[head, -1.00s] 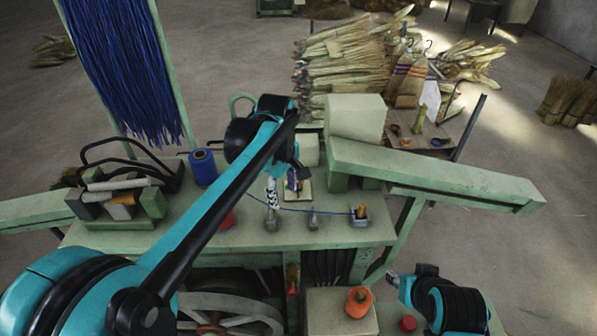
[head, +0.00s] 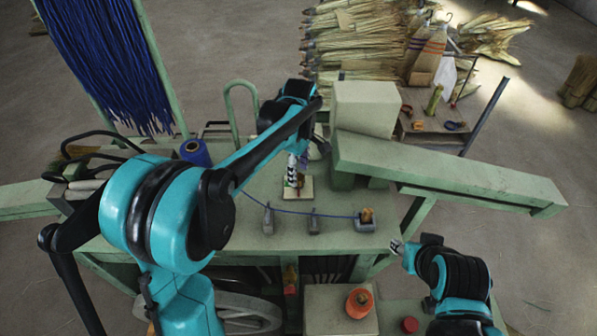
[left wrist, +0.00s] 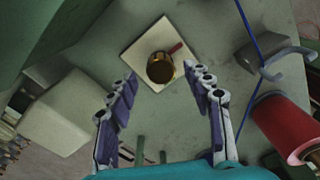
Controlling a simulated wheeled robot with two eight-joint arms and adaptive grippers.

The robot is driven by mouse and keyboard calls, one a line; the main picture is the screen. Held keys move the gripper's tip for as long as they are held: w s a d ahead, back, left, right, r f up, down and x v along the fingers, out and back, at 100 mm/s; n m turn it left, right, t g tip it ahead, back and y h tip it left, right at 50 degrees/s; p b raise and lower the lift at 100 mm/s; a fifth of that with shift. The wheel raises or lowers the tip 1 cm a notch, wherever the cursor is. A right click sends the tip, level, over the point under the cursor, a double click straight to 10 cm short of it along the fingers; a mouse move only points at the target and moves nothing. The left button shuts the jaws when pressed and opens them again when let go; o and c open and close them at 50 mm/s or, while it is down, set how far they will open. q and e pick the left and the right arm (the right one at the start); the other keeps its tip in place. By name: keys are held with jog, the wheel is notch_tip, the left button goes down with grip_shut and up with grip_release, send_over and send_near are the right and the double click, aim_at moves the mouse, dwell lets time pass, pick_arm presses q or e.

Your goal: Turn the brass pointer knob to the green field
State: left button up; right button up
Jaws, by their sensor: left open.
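The brass knob (left wrist: 160,68) sits on a pale square plate (left wrist: 140,50) in the left wrist view. A dark red strip (left wrist: 175,48) shows at its upper right edge. I cannot make out a green field. My left gripper (left wrist: 160,76) is open, its fingers on either side of the knob in the picture, with gaps; the height between them is unclear. In the head view the left gripper (head: 296,178) is over the plate (head: 306,193) and hides the knob. My right gripper (head: 398,246) is low at the right, away from the plate; its fingers are too small to read.
A blue cord (head: 310,212) runs between small grey metal holders on the green bench (head: 330,236), in front of the plate. A red spool (left wrist: 290,128) and a grey bracket (left wrist: 272,65) stand right of the gripper.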

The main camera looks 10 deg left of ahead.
pick_arm(q)
jog(key=shift+w+f, duration=0.1)
jog(key=shift+f, duration=0.7)
jog(key=shift+s, duration=0.2)
jog(key=c, duration=1.2)
jog(key=shift+o, duration=0.2)
